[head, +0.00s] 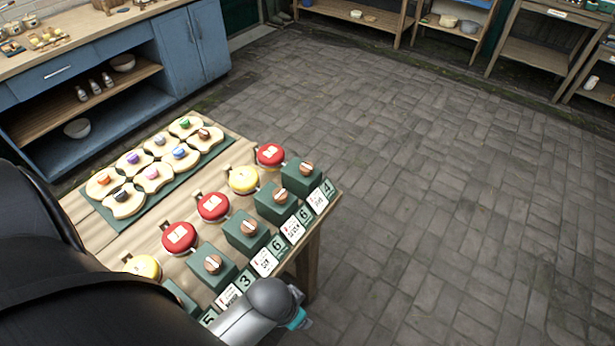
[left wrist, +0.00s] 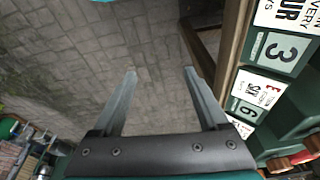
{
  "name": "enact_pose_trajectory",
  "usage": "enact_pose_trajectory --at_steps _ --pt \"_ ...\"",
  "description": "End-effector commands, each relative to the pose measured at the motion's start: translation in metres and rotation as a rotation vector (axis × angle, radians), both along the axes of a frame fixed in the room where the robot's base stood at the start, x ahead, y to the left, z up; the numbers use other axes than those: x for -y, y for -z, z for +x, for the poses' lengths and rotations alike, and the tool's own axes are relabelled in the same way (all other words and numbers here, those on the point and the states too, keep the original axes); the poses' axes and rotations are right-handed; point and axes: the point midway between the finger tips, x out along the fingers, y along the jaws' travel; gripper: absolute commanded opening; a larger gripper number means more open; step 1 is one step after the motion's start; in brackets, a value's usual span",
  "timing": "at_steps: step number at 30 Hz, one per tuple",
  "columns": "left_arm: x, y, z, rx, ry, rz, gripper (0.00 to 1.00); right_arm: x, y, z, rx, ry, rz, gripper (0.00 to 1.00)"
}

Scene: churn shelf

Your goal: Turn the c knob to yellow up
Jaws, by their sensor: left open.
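A row of green boxes (head: 246,238) with round wooden knobs (head: 213,264) stands along the table's right side. Red discs (head: 180,237) and yellow discs (head: 243,179) lie behind them. I cannot tell which knob is c. The nearest box is partly covered by my left arm, and its knob is hidden. My left gripper (left wrist: 160,70) is open and empty in the left wrist view, with bare paving between its fingers. It is beyond the table's edge, beside the number cards (left wrist: 283,50), and touches no knob. Its fingers are not clear in the head view. My right gripper is not in view.
A wooden table (head: 125,236) carries the boxes and a green tray (head: 153,207) of cream pieces with coloured pegs. A blue cabinet (head: 190,45) stands at the back left. Wooden shelves (head: 535,53) stand at the back right. The paved floor (head: 440,180) right of the table is clear.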

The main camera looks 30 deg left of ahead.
Motion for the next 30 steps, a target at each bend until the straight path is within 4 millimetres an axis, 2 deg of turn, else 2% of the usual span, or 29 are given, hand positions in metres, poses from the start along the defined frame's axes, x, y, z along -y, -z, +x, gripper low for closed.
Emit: enact_pose_trajectory --at_steps 1,8,12,16,23,26,30 --pt "0.0 -0.031 0.004 0.012 -0.002 -0.002 0.77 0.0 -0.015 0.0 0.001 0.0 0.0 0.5" --pt "0.002 -0.122 0.015 0.045 -0.019 -0.013 0.77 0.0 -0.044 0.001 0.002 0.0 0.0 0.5" --pt "0.007 -0.174 0.035 0.071 -0.053 -0.037 0.77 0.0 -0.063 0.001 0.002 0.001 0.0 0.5" --pt "0.011 -0.184 0.058 0.071 -0.102 -0.059 0.77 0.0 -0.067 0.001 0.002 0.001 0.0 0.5" --pt "0.007 -0.186 0.11 0.07 -0.222 -0.066 0.77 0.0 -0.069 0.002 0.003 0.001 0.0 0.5" --pt "-0.005 -0.186 0.142 0.073 -0.312 -0.052 0.77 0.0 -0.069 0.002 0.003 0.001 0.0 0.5" --pt "-0.035 -0.193 0.188 0.086 -0.48 -0.025 0.77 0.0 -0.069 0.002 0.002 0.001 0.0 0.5"
